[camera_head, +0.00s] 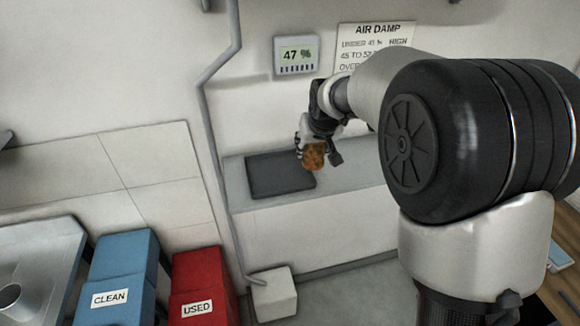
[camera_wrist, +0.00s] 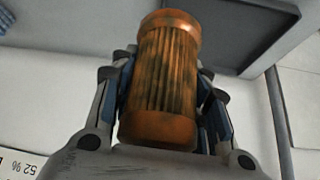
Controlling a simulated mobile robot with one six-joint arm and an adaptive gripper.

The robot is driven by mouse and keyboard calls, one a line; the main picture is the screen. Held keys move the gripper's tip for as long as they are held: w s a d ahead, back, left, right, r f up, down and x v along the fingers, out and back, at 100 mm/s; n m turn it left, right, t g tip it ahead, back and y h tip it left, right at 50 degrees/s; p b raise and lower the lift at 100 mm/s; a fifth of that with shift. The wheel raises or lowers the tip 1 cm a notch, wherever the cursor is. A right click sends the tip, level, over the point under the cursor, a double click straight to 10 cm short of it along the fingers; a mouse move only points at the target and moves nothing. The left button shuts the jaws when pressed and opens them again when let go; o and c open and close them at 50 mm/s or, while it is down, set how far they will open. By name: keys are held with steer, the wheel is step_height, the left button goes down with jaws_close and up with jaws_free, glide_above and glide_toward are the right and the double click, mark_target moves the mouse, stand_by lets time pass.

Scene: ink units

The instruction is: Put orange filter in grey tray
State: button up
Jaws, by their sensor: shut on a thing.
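The orange filter (camera_head: 314,156) is a ribbed cylinder with dark stains. It also fills the middle of the wrist view (camera_wrist: 163,85), between the two fingers. My gripper (camera_head: 311,143) is shut on it and holds it by the right edge of the grey tray. The dark grey tray (camera_head: 277,178) lies flat and empty-looking on a pale shelf. In the wrist view the tray (camera_wrist: 240,30) is behind the filter, at the upper right. I cannot tell how high the filter is above the shelf.
A humidity display (camera_head: 297,55) reading 47 % and an AIR DAMP sign (camera_head: 374,45) are on the wall above. A pipe (camera_head: 215,140) runs down left of the shelf (camera_head: 350,178). A blue CLEAN bin (camera_head: 118,280), a red USED bin (camera_head: 200,285) and a metal sink (camera_head: 40,270) stand lower left.

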steer(key=w+a+r+n+p, duration=0.1)
steer(key=w+a+r, duration=0.2)
steer(key=a+r, duration=0.2)
steer(key=w+a+r+p, duration=0.1)
steer(key=w+a+r, duration=0.2)
steer(key=a+r, duration=0.25)
steer(key=shift+y, duration=0.4)
steer(key=f+b, duration=0.2)
steer(key=f, duration=0.7)
steer(key=f+b, duration=0.3)
steer(key=f, duration=0.7)
steer(key=shift+s+d+f, duration=0.1)
steer(key=shift+s+d, duration=0.1)
steer(key=shift+f, duration=0.15)
steer(key=o, duration=1.1)
